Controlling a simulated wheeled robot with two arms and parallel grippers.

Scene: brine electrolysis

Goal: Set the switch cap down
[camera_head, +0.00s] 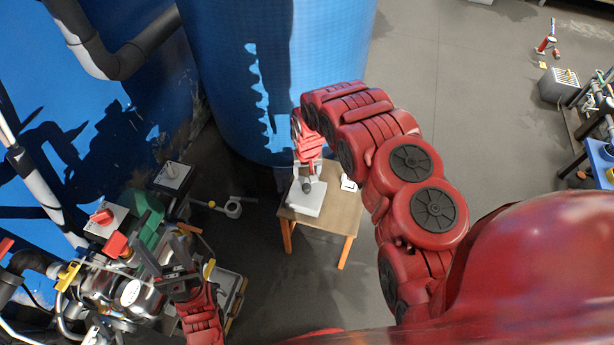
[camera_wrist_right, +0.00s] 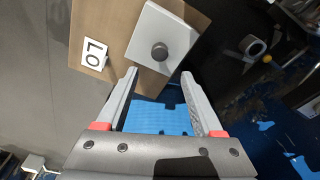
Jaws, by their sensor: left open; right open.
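The switch cap appears to be a white square plate (camera_head: 305,203) with a dark round knob (camera_head: 307,188). It lies on a small wooden table (camera_head: 342,212). In the right wrist view the plate (camera_wrist_right: 179,43) rests flat on the wood and its knob (camera_wrist_right: 160,51) faces the camera. My right gripper (camera_head: 306,176) is open over the plate. In the wrist view its two fingers (camera_wrist_right: 158,76) are apart, with nothing between them, and the knob lies just beyond the tips. My left gripper (camera_head: 166,254) is open and empty beside the piping at lower left.
A small white number card (camera_wrist_right: 94,52) is on the table beside the plate; it also shows in the head view (camera_head: 349,183). A large blue tank (camera_head: 290,70) stands behind the table. Pipes and a red-knobbed switch box (camera_head: 103,222) crowd the left. Open floor (camera_head: 470,120) lies to the right.

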